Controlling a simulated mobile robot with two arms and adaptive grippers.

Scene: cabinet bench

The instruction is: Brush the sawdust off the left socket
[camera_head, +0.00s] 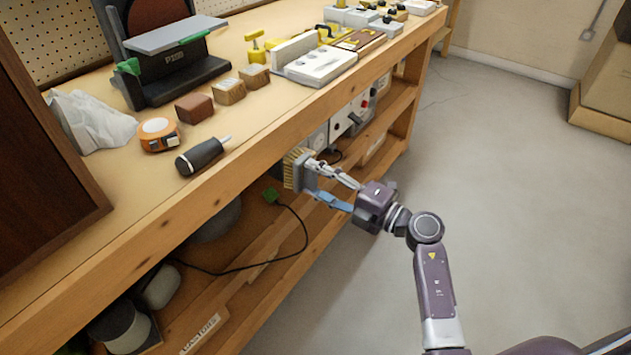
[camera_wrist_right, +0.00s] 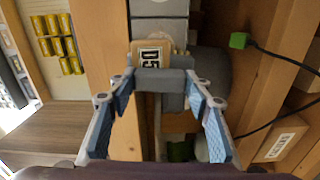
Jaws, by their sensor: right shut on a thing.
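A brush with tan bristles (camera_head: 292,168) and a grey body (camera_head: 308,178) is gripped by my right gripper (camera_head: 316,181), beside the bench's front edge. In the right wrist view, the grey brush part (camera_wrist_right: 162,78) lies between the two fingers of the right gripper (camera_wrist_right: 162,92). A grey socket panel (camera_head: 318,138) shows partly under the bench top, just beyond the brush. The brush and bench edge hide part of it. I cannot make out sawdust or tell whether the bristles touch the panel. My left gripper is in neither view.
A green plug (camera_head: 270,195) on a black cable hangs below the bench top, near the brush. A white panel with a red button (camera_head: 352,113) is farther along. A black-handled tool (camera_head: 199,157) and tape measure (camera_head: 159,134) lie on top.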

